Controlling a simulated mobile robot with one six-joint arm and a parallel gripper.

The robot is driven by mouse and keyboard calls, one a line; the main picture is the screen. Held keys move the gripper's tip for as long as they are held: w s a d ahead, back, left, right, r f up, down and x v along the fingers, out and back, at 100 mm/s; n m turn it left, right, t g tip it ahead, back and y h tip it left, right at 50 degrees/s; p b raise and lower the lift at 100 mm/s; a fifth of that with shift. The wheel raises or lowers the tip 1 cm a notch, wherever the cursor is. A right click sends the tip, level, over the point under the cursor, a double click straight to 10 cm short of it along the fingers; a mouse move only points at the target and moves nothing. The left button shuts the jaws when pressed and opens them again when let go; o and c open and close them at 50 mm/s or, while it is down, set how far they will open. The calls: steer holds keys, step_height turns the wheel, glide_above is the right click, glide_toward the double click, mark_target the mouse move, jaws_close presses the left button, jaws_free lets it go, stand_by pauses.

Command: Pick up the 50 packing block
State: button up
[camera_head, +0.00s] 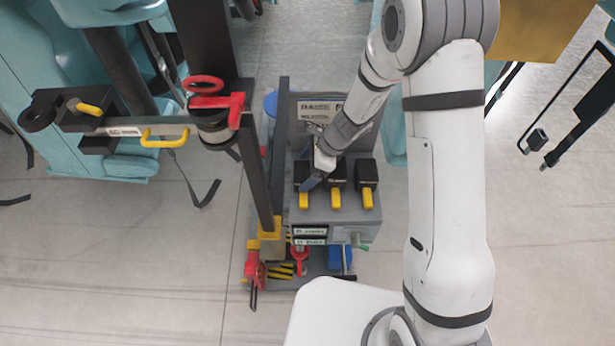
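Three black blocks with yellow tabs stand in a row on a grey box: a left one (303,172), a middle one (338,178) and a right one (366,173). No number can be read on them, so I cannot tell which, if any, is the 50 packing block. My gripper (312,183) points down at the left block, overlapping it and the gap beside the middle block. Whether it touches a block is unclear. Its fingers are small and partly hidden, so their opening cannot be told.
The grey box (333,232) has labels and a blue part (340,257) low on its front. A dark upright post (256,170) and a red-and-black clamp (214,112) stand close on the left. Teal seats (60,135) line the left side. Bare floor (150,260) lies front left.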

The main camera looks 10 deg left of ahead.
steer(key=shift+w+r, duration=0.1)
steer(key=c, duration=1.5)
steer(key=shift+o, duration=0.2)
